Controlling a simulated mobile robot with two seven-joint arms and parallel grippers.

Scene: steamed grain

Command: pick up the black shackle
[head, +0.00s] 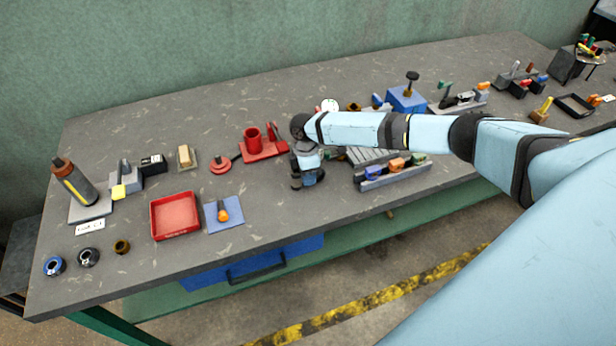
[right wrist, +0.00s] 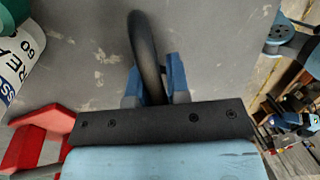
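The black shackle (right wrist: 146,50) shows in the right wrist view as a thick, dark curved bar standing up from between two blue fingers. My right gripper (right wrist: 154,84) has a finger close against each side of it, with no clear gap, and looks shut on it. The shackle's lower part is hidden behind the gripper's dark plate. In the head view my right gripper (head: 307,179) points down over the front middle of the grey bench, and the shackle cannot be made out clearly there. My left gripper is not in view.
A red holder with a cup (head: 262,150) stands just left of the gripper. A rack with blue, orange and green pieces (head: 394,174) stands close on the right. A red tray (head: 175,216) and blue mat (head: 217,223) lie further left. The bench's front edge is near.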

